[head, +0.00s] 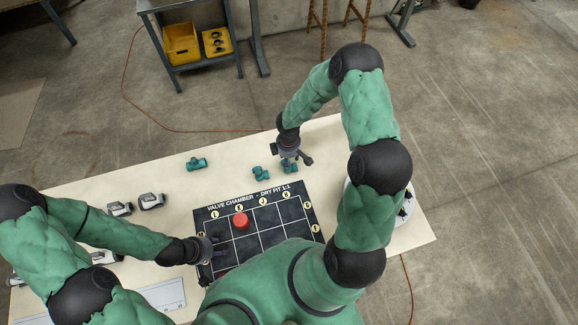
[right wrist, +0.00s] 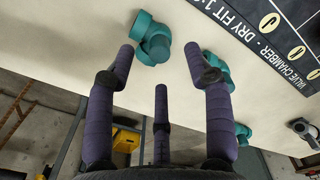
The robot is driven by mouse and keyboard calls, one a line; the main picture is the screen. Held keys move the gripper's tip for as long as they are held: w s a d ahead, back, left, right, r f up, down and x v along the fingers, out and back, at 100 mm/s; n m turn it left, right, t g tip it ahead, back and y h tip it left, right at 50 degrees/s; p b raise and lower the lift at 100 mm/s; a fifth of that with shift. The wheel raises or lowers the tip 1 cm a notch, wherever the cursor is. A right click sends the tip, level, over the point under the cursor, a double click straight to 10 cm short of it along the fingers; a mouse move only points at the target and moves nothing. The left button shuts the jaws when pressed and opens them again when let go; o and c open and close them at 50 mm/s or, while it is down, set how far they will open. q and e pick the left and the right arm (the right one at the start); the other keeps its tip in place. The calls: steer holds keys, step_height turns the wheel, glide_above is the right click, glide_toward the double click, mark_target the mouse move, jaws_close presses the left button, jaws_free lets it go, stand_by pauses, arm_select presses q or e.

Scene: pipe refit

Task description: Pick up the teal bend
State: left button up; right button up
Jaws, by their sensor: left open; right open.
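A teal fitting that looks like the bend (right wrist: 152,38) lies on the table just beyond my right gripper's fingertips in the right wrist view. In the head view this teal bend (head: 289,173) is partly hidden under the gripper. My right gripper (head: 291,161) is open and empty above it, and its spread fingers (right wrist: 160,62) also show in the right wrist view. A second teal fitting (head: 261,174) lies close to its left, partly behind a finger in the right wrist view (right wrist: 217,70). My left gripper (head: 209,250) is open at the mat's left edge.
A black gridded mat (head: 268,242) bears a red round part (head: 241,220). A third teal fitting (head: 197,164) lies farther left. Grey-white valve-like parts (head: 151,201) lie at the left. A white round tray (head: 408,218) with black parts is at the right. The table's back edge is near.

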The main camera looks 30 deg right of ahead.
steer(key=f, duration=0.4)
steer(key=shift+w+f, duration=0.1)
steer(key=shift+w, duration=0.2)
jaws_close()
